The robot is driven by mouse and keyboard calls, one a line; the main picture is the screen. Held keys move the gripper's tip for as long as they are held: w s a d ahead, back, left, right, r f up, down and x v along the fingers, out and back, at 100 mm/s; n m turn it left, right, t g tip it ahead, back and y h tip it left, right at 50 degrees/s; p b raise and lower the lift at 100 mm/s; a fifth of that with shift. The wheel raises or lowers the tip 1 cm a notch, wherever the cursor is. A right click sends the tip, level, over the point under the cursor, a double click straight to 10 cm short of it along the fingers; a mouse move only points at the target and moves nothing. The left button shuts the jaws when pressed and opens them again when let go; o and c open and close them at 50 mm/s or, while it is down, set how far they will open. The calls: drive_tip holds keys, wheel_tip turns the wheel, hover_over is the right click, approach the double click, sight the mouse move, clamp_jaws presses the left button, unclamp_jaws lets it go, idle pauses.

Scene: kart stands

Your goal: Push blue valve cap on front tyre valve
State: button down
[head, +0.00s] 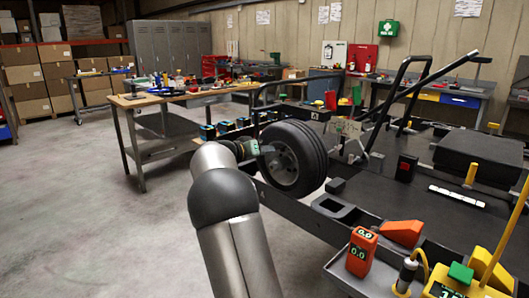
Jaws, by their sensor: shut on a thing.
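The front tyre (300,155) is black with a pale hub and stands upright at the left side of the dark kart stand. My gripper (266,149) is at the left face of the wheel, close to the hub, at the end of my grey arm. It is shut, and its fingertips are very small in the head view. The blue valve cap between the jaws is too small and too hidden to make out. The tyre valve cannot be made out either, so I cannot tell whether the cap touches it.
A tray at the front right holds an orange meter (361,252) and a yellow-handled tool (406,275). A wooden workbench (165,97) with several items stands behind at left. A black tubular bar (405,95) rises over the stand. The floor at left is clear.

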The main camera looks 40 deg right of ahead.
idle(0.4)
drive_tip(key=shift+b+x, duration=0.8)
drive_tip(key=shift+x, duration=0.65)
drive_tip(key=c, duration=1.3)
unclamp_jaws()
drive_tip(key=v, duration=1.7)
drive_tip(key=shift+a+b, duration=0.2)
drive_tip(key=shift+b, duration=0.1)
drive_tip(key=shift+r, duration=0.15)
